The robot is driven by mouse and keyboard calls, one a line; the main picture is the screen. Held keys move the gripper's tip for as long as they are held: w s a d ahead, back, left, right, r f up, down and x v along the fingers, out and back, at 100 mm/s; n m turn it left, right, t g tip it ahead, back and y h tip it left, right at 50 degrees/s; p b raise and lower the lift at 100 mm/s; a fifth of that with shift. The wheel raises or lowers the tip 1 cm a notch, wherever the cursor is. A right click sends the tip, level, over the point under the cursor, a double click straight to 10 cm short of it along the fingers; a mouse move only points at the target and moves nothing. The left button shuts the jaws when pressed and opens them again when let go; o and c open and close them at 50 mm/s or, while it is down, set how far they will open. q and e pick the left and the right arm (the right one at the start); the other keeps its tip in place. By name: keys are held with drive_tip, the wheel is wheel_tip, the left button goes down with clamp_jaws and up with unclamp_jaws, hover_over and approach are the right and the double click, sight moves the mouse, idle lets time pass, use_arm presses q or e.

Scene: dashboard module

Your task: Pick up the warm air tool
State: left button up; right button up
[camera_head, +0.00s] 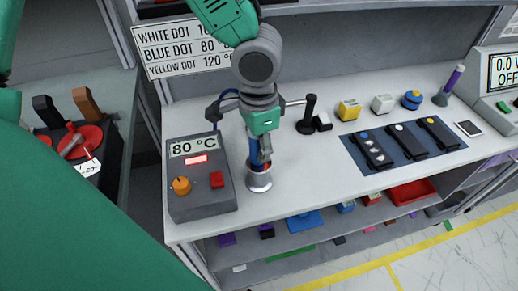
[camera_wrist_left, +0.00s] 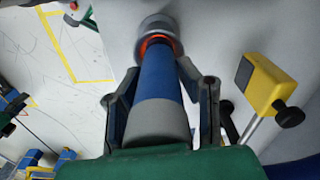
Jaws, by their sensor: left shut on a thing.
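The warm air tool (camera_wrist_left: 160,85) is a blue and grey cylinder with an orange glowing ring at its far end. In the head view its blue body (camera_head: 253,148) shows partly behind my gripper. Its glowing end is at the mouth of a round silver holder (camera_head: 259,183), also visible in the wrist view (camera_wrist_left: 157,24). I cannot tell whether it is seated or slightly raised. My left gripper (camera_head: 263,150) is shut on the tool, with one finger on each side of it in the wrist view (camera_wrist_left: 158,72). My right gripper is not in view.
A grey control box (camera_head: 198,205) reading 80 °C, with an orange knob and red button, stands just left of the holder. A black stand (camera_head: 308,115), small coloured blocks and a blue mat (camera_head: 385,165) with black devices lie to the right. Bench front right of the holder is clear.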

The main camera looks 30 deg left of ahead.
use_arm(q)
wheel_tip(320, 180, up, 10)
drive_tip(key=shift+p, duration=0.75)
drive_tip(key=shift+r+p, duration=0.6)
drive_tip(key=shift+r, duration=0.15)
wheel_tip(320, 180, up, 7)
drive_tip(key=p, duration=0.7)
